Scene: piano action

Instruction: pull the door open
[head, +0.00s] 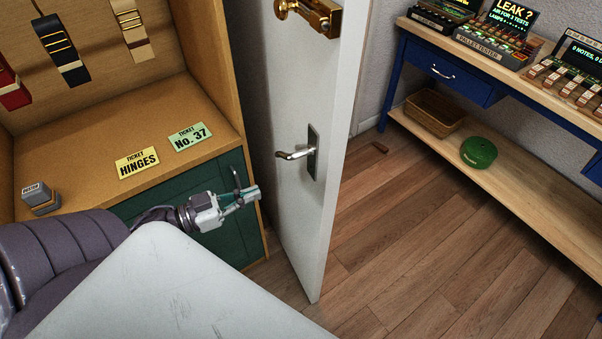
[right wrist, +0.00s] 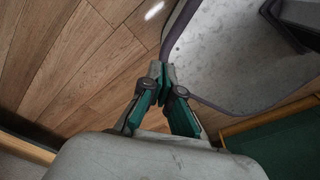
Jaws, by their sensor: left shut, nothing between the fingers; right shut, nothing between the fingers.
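The white door (head: 292,106) stands partly open in the middle of the head view, turned nearly edge-on, with floor visible beyond it. Its silver lever handle (head: 296,154) is on the left face, on a dark plate. A brass fitting (head: 311,12) sits higher up on the door. My left gripper (head: 254,194) is shut and empty, left of the door and below the handle, apart from both, in front of the green cabinet. My right gripper (right wrist: 162,68) is shut and empty over the wood floor in the right wrist view; it does not show in the head view.
The green cabinet (head: 236,236) with its wooden counter (head: 92,143) stands left of the door, holding two ticket cards and a grey block. A blue bench (head: 465,82) with testers, a basket (head: 436,112) and a green round item (head: 478,152) stands right. Floor between door and bench is mostly clear.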

